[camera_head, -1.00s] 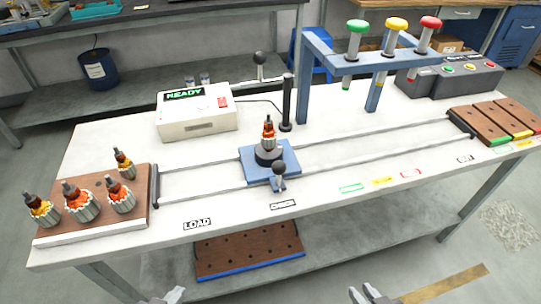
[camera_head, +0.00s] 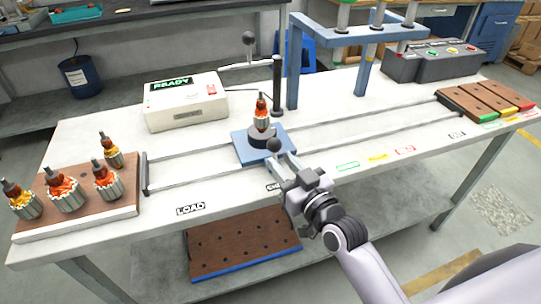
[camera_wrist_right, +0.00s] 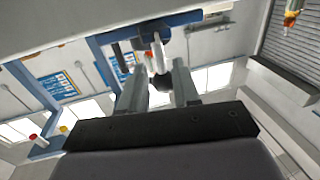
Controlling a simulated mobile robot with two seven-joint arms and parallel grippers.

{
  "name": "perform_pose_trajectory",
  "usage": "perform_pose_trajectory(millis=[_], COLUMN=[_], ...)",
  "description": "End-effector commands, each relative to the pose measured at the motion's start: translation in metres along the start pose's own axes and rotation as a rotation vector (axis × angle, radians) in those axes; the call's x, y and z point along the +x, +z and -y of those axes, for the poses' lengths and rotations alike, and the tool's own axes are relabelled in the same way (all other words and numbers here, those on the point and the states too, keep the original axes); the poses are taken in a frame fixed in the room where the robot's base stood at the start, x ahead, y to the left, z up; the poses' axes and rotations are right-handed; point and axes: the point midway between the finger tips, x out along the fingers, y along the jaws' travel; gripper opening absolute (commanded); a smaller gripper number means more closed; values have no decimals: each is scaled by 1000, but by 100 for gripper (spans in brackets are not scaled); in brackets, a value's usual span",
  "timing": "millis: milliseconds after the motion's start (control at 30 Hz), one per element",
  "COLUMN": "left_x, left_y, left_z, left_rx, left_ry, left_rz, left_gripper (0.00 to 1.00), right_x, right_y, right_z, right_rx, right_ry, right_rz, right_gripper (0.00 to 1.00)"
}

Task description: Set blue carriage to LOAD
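The blue carriage (camera_head: 243,146) sits on the two rails (camera_head: 355,128) behind the middle label, away from the LOAD label (camera_head: 190,209) at the left. It carries a dark round holder with an upright orange-and-white armature (camera_head: 261,110). A black ball knob (camera_head: 274,145) stands at its front edge. My right gripper (camera_head: 286,161) is at this knob from the front right. In the right wrist view its two fingers (camera_wrist_right: 158,88) stand apart, with the dark knob (camera_wrist_right: 162,82) between them; contact is unclear. My left gripper is out of view.
A brown rack (camera_head: 125,196) with several armatures stands at the left rail end. Behind the carriage are a white READY box (camera_head: 185,102) and a black post (camera_head: 277,85). A blue frame (camera_head: 292,75) stands over the bench at the right. The rails left of the carriage are clear.

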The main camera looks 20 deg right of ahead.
Motion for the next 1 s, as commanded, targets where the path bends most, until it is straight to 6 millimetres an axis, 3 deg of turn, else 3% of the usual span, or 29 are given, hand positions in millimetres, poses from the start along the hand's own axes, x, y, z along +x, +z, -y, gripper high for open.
perform_pose_trajectory(millis=[300,667,700,800,1000], left_x=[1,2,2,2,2], left_y=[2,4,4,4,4], left_z=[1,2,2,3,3], left_rx=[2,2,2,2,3], left_ry=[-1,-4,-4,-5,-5], left_rz=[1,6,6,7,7], left_gripper=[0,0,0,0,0], right_x=[36,41,41,41,41], right_y=[1,1,1,1,1], right_z=[0,0,0,0,0], right_rx=[1,1,1,1,1], right_ry=[0,0,0,0,0], right_rz=[1,2,2,2,2], right_gripper=[31,31,28,0,0])
